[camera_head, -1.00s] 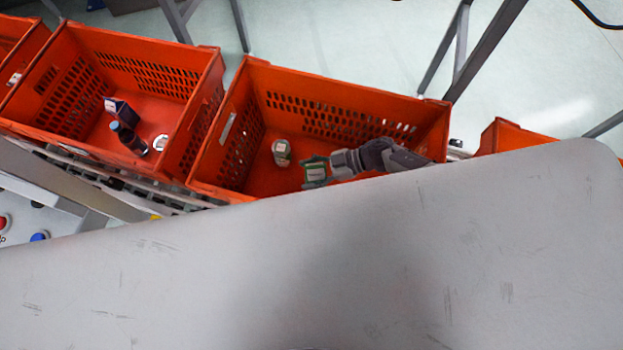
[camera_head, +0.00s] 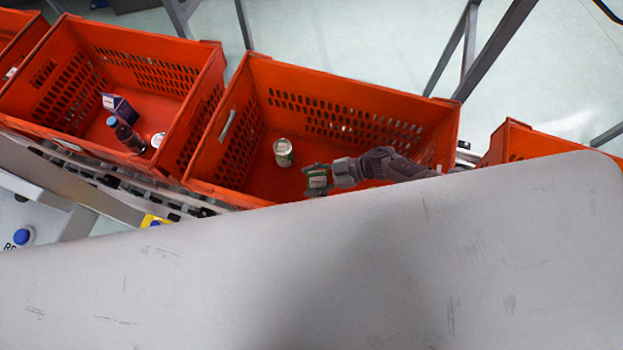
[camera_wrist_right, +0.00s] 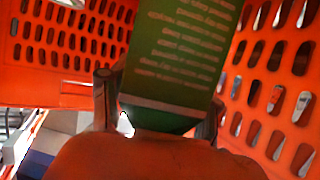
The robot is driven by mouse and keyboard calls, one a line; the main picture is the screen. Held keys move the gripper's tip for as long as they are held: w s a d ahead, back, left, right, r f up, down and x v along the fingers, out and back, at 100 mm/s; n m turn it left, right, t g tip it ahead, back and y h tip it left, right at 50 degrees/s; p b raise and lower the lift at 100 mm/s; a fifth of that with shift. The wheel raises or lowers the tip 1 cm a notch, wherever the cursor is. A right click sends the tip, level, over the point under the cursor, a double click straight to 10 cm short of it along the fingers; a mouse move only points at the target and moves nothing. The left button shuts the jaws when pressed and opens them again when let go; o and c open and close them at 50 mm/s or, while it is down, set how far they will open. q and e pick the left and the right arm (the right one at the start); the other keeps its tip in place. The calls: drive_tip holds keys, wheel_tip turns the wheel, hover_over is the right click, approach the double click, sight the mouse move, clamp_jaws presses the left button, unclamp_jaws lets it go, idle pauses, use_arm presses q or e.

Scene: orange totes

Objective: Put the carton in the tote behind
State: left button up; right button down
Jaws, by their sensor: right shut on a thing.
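A green carton (camera_head: 317,181) is in the middle orange tote (camera_head: 350,88), low in the picture and close to the near side. My right gripper (camera_head: 322,177) reaches in from the right and is shut on it. In the right wrist view the carton (camera_wrist_right: 180,55) stands between the two fingers of my right gripper (camera_wrist_right: 160,100), its printed face toward the camera. I cannot tell whether the carton touches the tote floor. My left gripper is not in view.
A green-and-white can (camera_head: 283,152) stands left of the carton in the same tote. The left tote (camera_head: 150,45) holds a dark blue carton (camera_head: 120,108), a dark bottle (camera_head: 126,135) and a can (camera_head: 157,139). Another tote (camera_head: 515,137) is at the right. A grey surface (camera_head: 330,270) hides the front.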

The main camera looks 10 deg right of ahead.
drive_tip(key=shift+f, duration=0.2)
drive_tip(key=shift+c, duration=0.5)
unclamp_jaws()
drive_tip(key=shift+r, duration=0.25)
drive_tip(key=shift+d+r+p, duration=0.5)
drive_tip(key=shift+r+p, duration=0.1)
drive_tip(key=shift+p, duration=0.15)
drive_tip(key=v, duration=0.6)
drive_tip(key=shift+d, duration=0.15)
drive_tip(key=shift+r, duration=0.15)
